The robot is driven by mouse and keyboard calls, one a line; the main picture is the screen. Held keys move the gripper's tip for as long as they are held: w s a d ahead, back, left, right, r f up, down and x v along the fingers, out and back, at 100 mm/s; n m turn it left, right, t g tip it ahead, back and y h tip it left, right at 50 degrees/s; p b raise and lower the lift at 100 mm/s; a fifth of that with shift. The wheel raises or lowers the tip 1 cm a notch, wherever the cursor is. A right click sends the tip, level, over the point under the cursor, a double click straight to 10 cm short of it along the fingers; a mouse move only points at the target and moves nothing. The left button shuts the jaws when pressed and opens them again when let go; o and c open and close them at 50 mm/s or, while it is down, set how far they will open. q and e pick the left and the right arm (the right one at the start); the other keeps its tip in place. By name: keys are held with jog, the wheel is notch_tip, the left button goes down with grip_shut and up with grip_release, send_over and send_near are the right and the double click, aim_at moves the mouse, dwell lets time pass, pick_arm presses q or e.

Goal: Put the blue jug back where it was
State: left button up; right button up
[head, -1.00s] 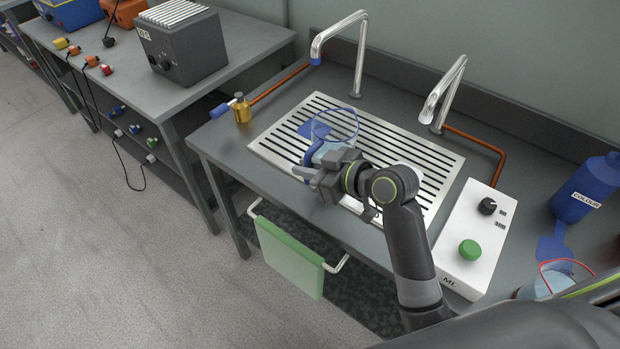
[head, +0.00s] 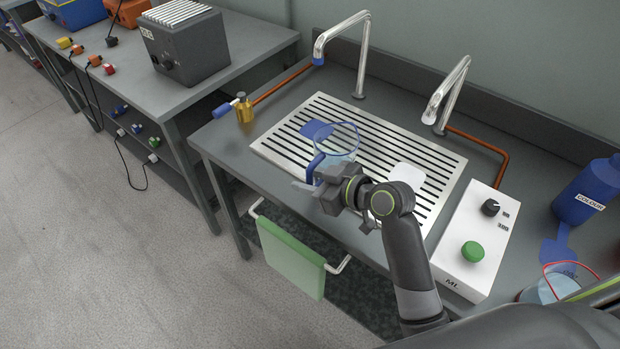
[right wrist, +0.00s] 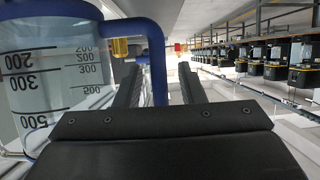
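The blue jug (head: 338,146) is clear with a blue rim and blue handle. It is at the front left part of the slatted drainer (head: 438,194), and its lower part is partly hidden by my right gripper (head: 316,186). In the right wrist view, the jug (right wrist: 50,85) fills the left side, with its scale marks upside down. Its handle (right wrist: 158,65) runs between the fingers of my right gripper (right wrist: 158,85), with a gap on the right side. Whether the jug's base touches the slats is hidden. My left gripper is out of view.
A blue patch (head: 317,130) and a white patch (head: 406,175) lie on the drainer. Two taps (head: 450,92) arch behind it. A brass fitting (head: 244,108) stands left, a white control box (head: 475,240) right. A red-rimmed jug (head: 550,286) and a blue bottle (head: 587,190) are farther right.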

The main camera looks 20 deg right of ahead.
jog(key=shift+r, duration=0.2)
jog(key=shift+s+d, duration=0.2)
jog(key=shift+d, duration=0.05)
jog(key=v, duration=1.1)
jog(key=shift+r, duration=0.2)
jog(key=shift+s, duration=0.15)
